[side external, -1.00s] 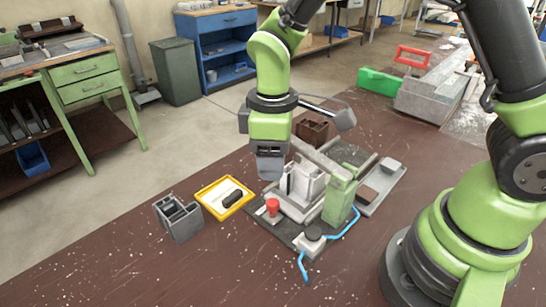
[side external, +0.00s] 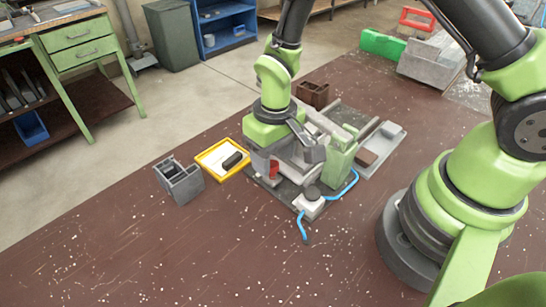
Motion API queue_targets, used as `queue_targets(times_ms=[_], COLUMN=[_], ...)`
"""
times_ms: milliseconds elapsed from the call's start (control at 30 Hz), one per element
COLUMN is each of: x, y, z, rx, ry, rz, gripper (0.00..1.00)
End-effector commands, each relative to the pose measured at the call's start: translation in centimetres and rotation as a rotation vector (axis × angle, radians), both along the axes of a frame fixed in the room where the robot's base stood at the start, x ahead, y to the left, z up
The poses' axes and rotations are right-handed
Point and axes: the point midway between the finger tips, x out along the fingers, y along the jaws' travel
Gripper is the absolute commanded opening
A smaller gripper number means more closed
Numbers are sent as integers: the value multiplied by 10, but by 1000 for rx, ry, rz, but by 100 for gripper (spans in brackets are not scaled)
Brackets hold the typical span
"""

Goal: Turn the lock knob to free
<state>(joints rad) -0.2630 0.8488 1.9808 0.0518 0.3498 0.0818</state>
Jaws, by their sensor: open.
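The clamp fixture stands on a grey base plate (side external: 288,193) on the brown bench. A small red knob (side external: 274,170) stands upright near its front left. A round black knob (side external: 312,192) sits on a pale block at the front corner, with a blue hose attached. I cannot tell from the picture which of these is the lock knob. My gripper (side external: 264,166) is open and low over the left of the fixture, its fingers right beside the red knob. I cannot tell whether they touch it. My wrist hides part of the fixture behind.
A yellow tray (side external: 208,163) with a dark piece lies left of the fixture, beside a grey profile block (side external: 180,184). A green upright block (side external: 341,158) stands right of the gripper. A brown profile block (side external: 313,94) is behind. The front bench is clear.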

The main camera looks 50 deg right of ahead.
Motion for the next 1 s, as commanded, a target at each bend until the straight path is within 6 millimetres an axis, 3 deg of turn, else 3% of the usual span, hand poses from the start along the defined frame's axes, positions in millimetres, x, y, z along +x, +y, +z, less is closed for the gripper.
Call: queue_targets(times_ms=[133, 400, 633, 1000], x=[0, 0, 0, 0], y=[0, 0, 0, 0], z=[-10, -11, -11, -10], rx=[-1, 0, 0, 0], ry=[1, -1, -1, -1], rz=[1, 1, 2, 63], gripper=[53, 53, 3, 3])
